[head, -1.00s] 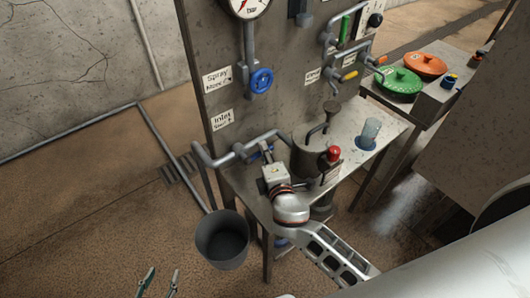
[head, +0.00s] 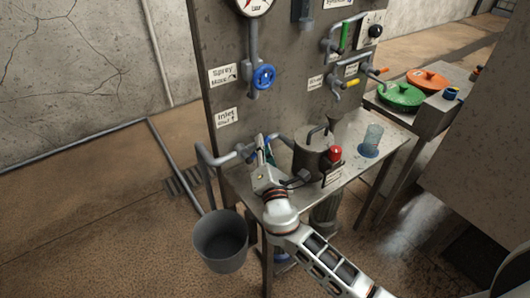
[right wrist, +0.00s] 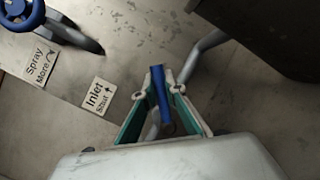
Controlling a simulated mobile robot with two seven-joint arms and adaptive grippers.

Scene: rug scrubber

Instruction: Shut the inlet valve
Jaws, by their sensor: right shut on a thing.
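The inlet valve's blue lever handle (right wrist: 160,92) stands nearly upright in the right wrist view, between the green-sided fingers of my right gripper (right wrist: 164,84). The gripper is shut on it. In the head view my right gripper (head: 265,155) is at the inlet pipe (head: 222,159) by the panel and mostly hides the handle. The label "Inlet Shut" with an arrow (head: 226,117) is on the panel above the pipe; it also shows in the right wrist view (right wrist: 98,97). My left gripper is out of view.
A blue spray wheel (head: 264,76) is on the panel above. A grey pot (head: 312,155), a red knob (head: 335,153) and a glass (head: 372,138) are on the bench right of my gripper. A grey bucket (head: 220,243) stands below left. Floor at left is clear.

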